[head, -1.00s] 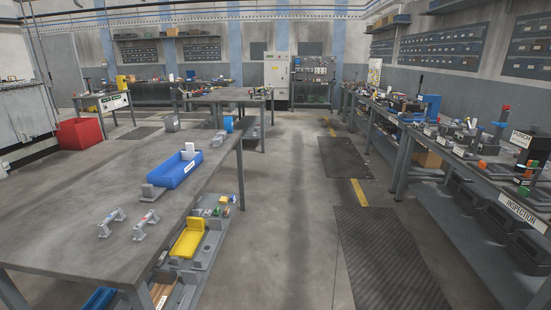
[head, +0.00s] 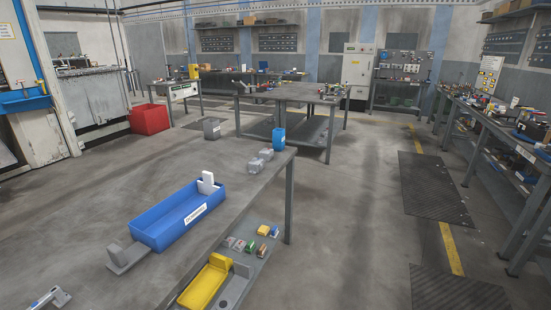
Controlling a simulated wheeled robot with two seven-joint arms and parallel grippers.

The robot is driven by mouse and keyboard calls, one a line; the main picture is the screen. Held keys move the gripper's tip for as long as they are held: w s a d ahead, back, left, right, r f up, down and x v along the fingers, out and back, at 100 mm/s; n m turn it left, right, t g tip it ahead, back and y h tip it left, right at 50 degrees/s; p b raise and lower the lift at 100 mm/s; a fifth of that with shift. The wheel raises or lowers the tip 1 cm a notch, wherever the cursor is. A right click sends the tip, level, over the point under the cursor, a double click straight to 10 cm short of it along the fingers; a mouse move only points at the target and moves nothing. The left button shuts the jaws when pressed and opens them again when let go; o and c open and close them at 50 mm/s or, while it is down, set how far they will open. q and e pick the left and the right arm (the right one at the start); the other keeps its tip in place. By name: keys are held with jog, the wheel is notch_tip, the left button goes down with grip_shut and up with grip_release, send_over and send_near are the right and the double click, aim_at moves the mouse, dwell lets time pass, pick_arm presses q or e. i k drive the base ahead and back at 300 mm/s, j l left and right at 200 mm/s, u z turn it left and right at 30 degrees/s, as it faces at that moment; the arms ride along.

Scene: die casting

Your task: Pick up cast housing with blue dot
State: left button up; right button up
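A grey cast part (head: 48,299) lies on the near grey table at the bottom left, partly cut off by the picture edge. It has a small bluish mark on its left end, too small to tell if it is a dot. Two grey block-like parts (head: 261,159) stand close together at the table's far end; I see no blue dot on them. Neither of my grippers is in view.
A long blue bin (head: 158,237) with a white upright piece (head: 207,184) stands on the table. A yellow tray (head: 205,284) and small coloured parts are on the lower shelf. A red bin (head: 150,119) stands further back.

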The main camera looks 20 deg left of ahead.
aim_at(256, 165)
jog(key=i+u, duration=0.2)
jog(key=i, duration=0.25)
jog(key=i+l+u, duration=0.2)
jog(key=i, duration=0.2)
jog(key=i+l+u, duration=0.25)
jog(key=i, duration=0.2)
jog(key=j, duration=0.1)
